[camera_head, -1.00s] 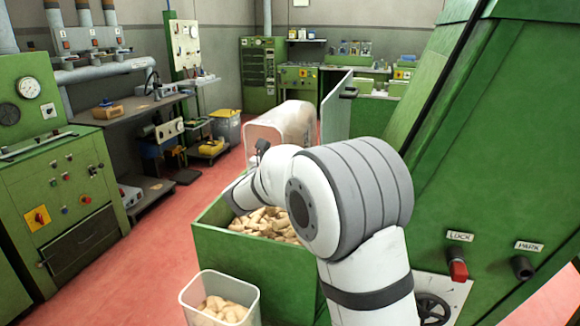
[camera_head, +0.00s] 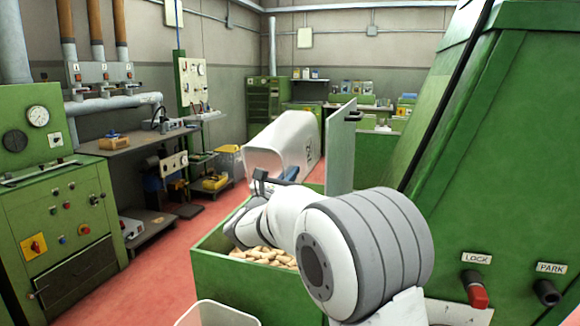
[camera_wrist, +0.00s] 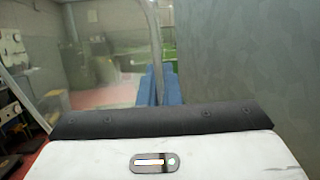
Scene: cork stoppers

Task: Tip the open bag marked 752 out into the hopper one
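A pale, open-mouthed bag (camera_head: 283,146) hangs tipped on its side in the head view, its mouth facing left. Dark marking on its right side is too small to read. My gripper (camera_head: 290,175) is at the bag's lower edge. In the wrist view its blue fingers (camera_wrist: 161,86) are close together at a translucent wall of the bag (camera_wrist: 110,55), and appear shut on it. The green open-topped hopper (camera_head: 230,280) stands below and holds several cork pieces. No number one shows on it. My arm hides much of the hopper.
A pale bin (camera_head: 215,314) stands in front of the hopper, mostly out of frame. A grey upright panel (camera_head: 340,150) is just right of the bag. A large green machine (camera_head: 490,160) fills the right side. Red floor lies open at left.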

